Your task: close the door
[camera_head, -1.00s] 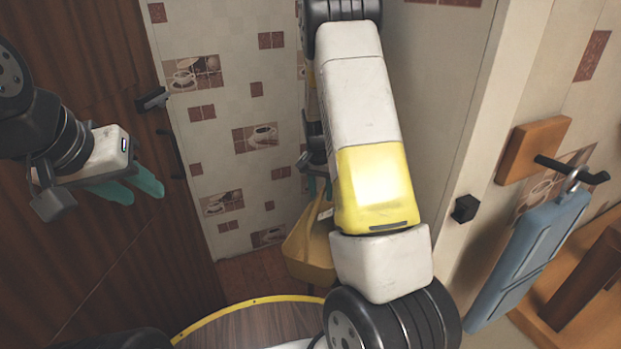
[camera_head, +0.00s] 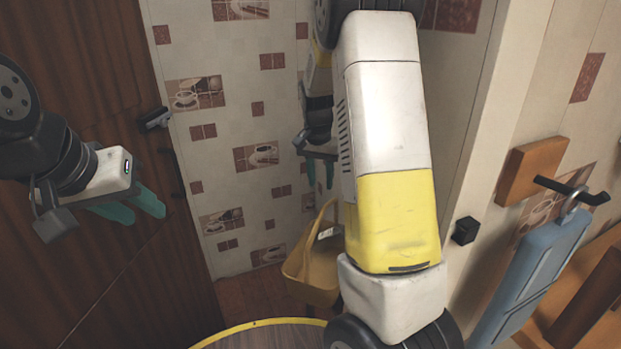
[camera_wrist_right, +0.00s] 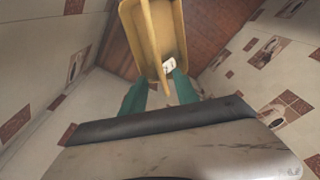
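A dark brown wooden door (camera_head: 95,90) fills the left side of the head view, with a black handle (camera_head: 155,118) near its edge. My left gripper (camera_head: 146,214) is in front of the door, below and left of the handle. Its two green fingers are apart and empty, and no contact with the door shows. My right gripper (camera_head: 320,175) points down in the tiled corner, partly hidden behind my right arm. Its green fingers also show apart in the right wrist view (camera_wrist_right: 158,88).
A tiled wall (camera_head: 225,120) stands beside the door. A blue board (camera_head: 535,270) hangs from a hook at right.

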